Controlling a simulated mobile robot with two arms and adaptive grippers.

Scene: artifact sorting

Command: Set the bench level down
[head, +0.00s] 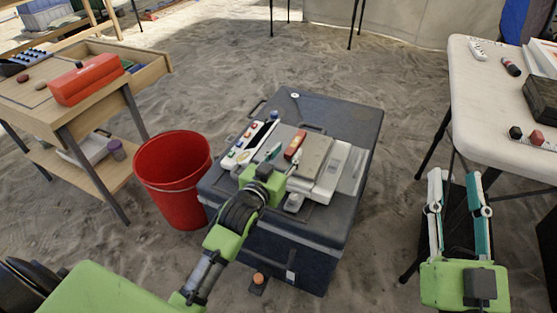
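A small red bar with a dark end (295,144), which looks like the bench level, lies at a slant over the top of the dark grey case, beside a beige-grey box (314,155). My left gripper (285,158) is over the case with its fingers spread apart. The bar is just beyond and between its fingertips; I cannot tell whether they touch it. The bar's near end is close to the fingers, and its contact with the surface below is unclear. My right gripper (455,182) is open and empty beside the white table at the right.
The dark case (352,112) also carries a white panel with coloured buttons (243,153) and a pale device (331,177). A red bucket (173,200) stands left of it. A wooden workbench (40,112) is at left, a white table (490,110) at right. The case's far end is mostly clear.

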